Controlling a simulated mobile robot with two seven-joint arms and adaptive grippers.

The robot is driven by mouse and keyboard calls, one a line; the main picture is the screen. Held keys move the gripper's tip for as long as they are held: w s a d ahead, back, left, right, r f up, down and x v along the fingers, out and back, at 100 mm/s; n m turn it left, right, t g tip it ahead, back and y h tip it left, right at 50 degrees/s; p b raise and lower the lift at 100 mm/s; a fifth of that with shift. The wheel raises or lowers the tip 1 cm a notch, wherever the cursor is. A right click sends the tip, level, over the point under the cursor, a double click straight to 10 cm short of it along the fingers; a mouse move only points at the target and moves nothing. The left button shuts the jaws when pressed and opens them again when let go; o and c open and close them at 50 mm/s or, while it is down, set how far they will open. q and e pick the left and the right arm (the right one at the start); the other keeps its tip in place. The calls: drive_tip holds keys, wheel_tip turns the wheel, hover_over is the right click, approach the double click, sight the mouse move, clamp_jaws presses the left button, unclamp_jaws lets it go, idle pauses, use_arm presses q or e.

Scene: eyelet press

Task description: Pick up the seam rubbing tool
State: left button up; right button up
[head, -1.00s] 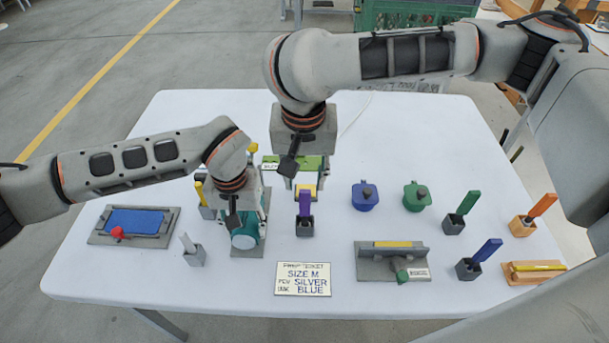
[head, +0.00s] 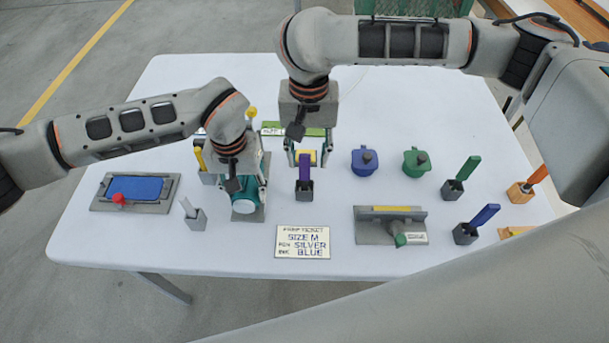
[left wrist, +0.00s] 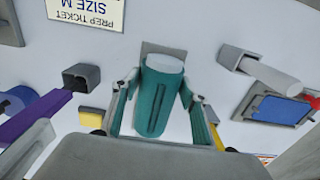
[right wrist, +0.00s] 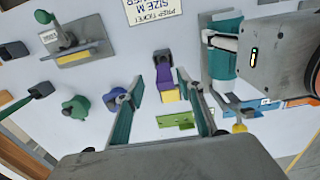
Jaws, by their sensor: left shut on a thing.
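A teal cylinder with a white end (head: 247,206) stands over a grey base plate in the head view. It also fills the middle of the left wrist view (left wrist: 160,98). I cannot tell by any marking whether it is the seam rubbing tool. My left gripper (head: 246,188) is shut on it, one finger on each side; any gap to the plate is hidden. My right gripper (right wrist: 161,80) is open and empty, with its fingers apart above the table. A purple-handled tool (head: 305,168) in a dark holder shows beyond them.
A blue pad on a grey tray (head: 106,202) lies at the left. The prep ticket (head: 303,241) lies at the front. Blue (head: 364,162) and green (head: 416,162) pots and several tools in holders stand at the right. A grey jig (head: 373,236) is front right.

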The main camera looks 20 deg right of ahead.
sight(305, 179)
drive_tip(key=shift+w+a+f, duration=0.15)
drive_tip(key=shift+f, duration=1.25)
drive_tip(key=shift+w+a+f, duration=0.1)
drive_tip(key=shift+f, duration=1.25)
clamp_jaws()
